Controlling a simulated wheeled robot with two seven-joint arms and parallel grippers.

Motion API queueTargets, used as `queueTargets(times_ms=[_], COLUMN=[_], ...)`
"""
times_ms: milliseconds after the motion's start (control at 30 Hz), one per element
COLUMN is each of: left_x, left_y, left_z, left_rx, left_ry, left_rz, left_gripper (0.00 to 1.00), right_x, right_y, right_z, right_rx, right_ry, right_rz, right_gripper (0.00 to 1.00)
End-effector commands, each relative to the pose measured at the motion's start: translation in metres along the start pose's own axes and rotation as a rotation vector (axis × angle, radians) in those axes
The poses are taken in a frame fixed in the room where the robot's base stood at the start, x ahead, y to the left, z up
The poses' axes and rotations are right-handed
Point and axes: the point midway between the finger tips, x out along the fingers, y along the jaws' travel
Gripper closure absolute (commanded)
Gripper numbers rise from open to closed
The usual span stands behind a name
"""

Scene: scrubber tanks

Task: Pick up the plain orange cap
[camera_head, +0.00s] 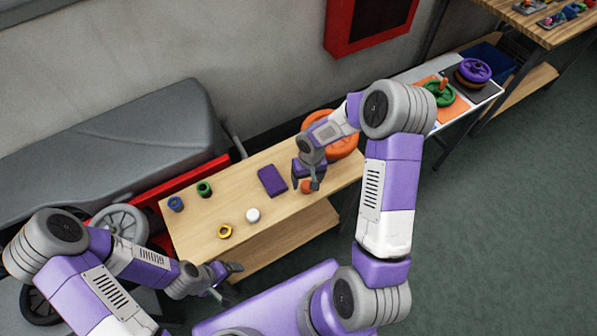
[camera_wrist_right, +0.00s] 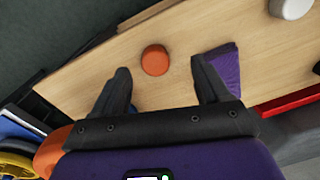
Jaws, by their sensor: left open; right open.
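The plain orange cap (camera_head: 307,187) sits on the wooden table (camera_head: 190,237), partly hidden behind my right gripper in the head view. In the right wrist view the orange cap (camera_wrist_right: 155,60) is a plain round disc lying just ahead of the space between my fingertips. My right gripper (camera_head: 306,187) is open and empty above the table; its two dark fingers (camera_wrist_right: 160,78) stand apart in the right wrist view. My left gripper (camera_head: 230,282) is open and empty near the table's front left edge.
A purple block (camera_head: 272,181) lies left of the cap, close to one right finger. A white cap (camera_head: 252,215), a yellow ring (camera_head: 225,231), a green cap (camera_head: 204,188) and a blue cap (camera_head: 175,204) stand farther left. A large orange wheel (camera_head: 343,148) is behind my right gripper.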

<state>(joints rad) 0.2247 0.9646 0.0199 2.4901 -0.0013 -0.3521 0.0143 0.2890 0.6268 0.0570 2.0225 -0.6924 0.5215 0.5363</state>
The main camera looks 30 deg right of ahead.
Motion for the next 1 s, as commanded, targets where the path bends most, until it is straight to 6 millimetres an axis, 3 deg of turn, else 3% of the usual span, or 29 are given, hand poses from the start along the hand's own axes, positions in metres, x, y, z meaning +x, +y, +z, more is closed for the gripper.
queueTargets(times_ms=[133, 633, 933, 1000], left_x=[0.003, 0.014, 0.014, 0.014], left_y=[-0.001, -0.005, -0.005, -0.005], left_z=[0.000, 0.000, 0.000, 0.000], left_rx=[0.000, 0.000, 0.000, 0.000], left_ry=[-0.001, -0.001, 0.000, 0.000], left_rz=[0.000, 0.000, 0.000, 0.000], left_gripper=[0.15, 0.15, 0.15, 0.15], right_x=[-0.002, 0.062, 0.066, 0.066], right_y=[0.016, 0.011, 0.011, 0.010], right_z=[-0.009, -0.010, -0.011, -0.011], right_rx=[0.014, 0.012, 0.013, 0.013], right_ry=[0.007, 0.006, 0.008, 0.008], right_rz=[0.052, 0.051, 0.050, 0.050], right_gripper=[0.25, 0.25, 0.25, 0.36])
